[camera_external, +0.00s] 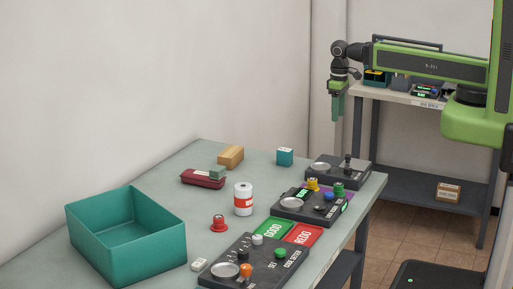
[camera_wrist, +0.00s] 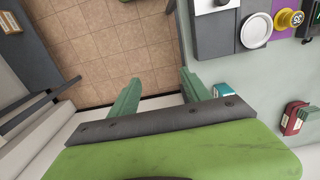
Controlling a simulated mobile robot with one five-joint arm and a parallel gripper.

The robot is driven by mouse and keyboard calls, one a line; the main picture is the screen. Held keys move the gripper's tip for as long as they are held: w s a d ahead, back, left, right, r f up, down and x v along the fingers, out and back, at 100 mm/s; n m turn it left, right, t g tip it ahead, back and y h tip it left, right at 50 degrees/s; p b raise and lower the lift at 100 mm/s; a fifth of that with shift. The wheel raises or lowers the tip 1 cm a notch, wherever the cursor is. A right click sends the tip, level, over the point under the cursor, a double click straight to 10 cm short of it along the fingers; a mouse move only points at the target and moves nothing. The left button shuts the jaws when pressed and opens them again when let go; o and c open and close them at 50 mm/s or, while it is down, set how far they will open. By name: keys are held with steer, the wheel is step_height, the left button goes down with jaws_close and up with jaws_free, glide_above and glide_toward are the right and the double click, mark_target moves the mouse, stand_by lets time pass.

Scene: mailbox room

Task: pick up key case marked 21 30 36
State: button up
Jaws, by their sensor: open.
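A dark red flat case (camera_external: 201,180) lies on the grey-green table toward the back wall, with a small green block (camera_external: 217,172) at its right end. It may be the key case, but no marking 21 30 36 is readable. A dark red object, likely the same case, shows at the right of the wrist view (camera_wrist: 292,122). My gripper (camera_external: 337,115) hangs pointing down, beyond the table's far end and well above it, apart from the case. In the wrist view its two green fingers (camera_wrist: 158,88) are spread, with nothing between them.
A teal cube (camera_external: 284,157) and a tan block (camera_external: 230,156) stand near the case. A white can (camera_external: 243,200), a red knob (camera_external: 218,224), dark control panels (camera_external: 255,262) and a teal bin (camera_external: 117,262) are on the table. A shelf (camera_external: 408,98) stands behind my gripper.

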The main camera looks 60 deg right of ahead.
steer(key=shift+o, duration=0.4)
steer(key=shift+o, duration=1.4)
